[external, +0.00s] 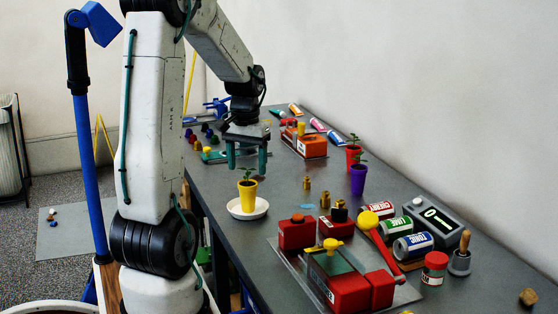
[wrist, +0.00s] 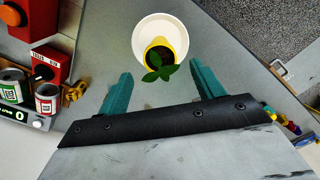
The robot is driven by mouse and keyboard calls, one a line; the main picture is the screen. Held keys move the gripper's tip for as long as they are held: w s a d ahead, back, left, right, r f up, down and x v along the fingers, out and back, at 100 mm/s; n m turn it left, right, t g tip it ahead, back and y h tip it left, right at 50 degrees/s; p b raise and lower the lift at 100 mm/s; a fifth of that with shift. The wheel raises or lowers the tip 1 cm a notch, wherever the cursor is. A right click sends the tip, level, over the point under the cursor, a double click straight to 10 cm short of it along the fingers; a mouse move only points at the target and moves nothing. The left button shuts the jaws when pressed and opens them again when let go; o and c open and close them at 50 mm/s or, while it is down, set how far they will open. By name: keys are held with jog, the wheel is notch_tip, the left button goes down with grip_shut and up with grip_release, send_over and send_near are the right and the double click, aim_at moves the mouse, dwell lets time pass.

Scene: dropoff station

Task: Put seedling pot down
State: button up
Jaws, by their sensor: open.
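A yellow seedling pot (external: 247,195) with a green seedling stands upright on a white saucer (external: 233,211) near the left edge of the dark table. In the wrist view the pot (wrist: 153,46) shows from above, inside the saucer (wrist: 178,24). My gripper (external: 248,168) is just above the pot in the external view, with its teal fingers pointing down. In the wrist view the fingers (wrist: 160,80) are spread apart with nothing between their tips. The pot lies beyond the tips, and the leaves reach toward the gap.
A red pot (external: 353,158) and a purple pot (external: 358,181) with seedlings stand to the right. Several brass weights (external: 307,184) are between. Red boxes (external: 297,233), cans (external: 412,246) and a grey display device (external: 433,221) crowd the front right. An orange device (external: 304,145) stands behind.

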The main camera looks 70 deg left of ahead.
aim_at(248, 183)
jog(key=shift+r, duration=1.8)
jog(key=shift+d, duration=0.15)
jog(key=d+r+m, duration=0.2)
jog(key=d+r, duration=0.1)
jog(key=d, duration=0.5)
jog(key=d+r+m, duration=0.2)
jog(key=d, duration=0.6)
jog(key=s+d+m, duration=0.2)
jog(key=s+d, duration=0.3)
jog(key=d, duration=0.3)
jog(key=s+d+m+t, duration=0.1)
jog(key=s+d+m, duration=0.2)
jog(key=s+d, duration=0.2)
jog(key=d+r, duration=0.1)
jog(key=d, duration=0.2)
jog(key=shift+d, duration=0.4)
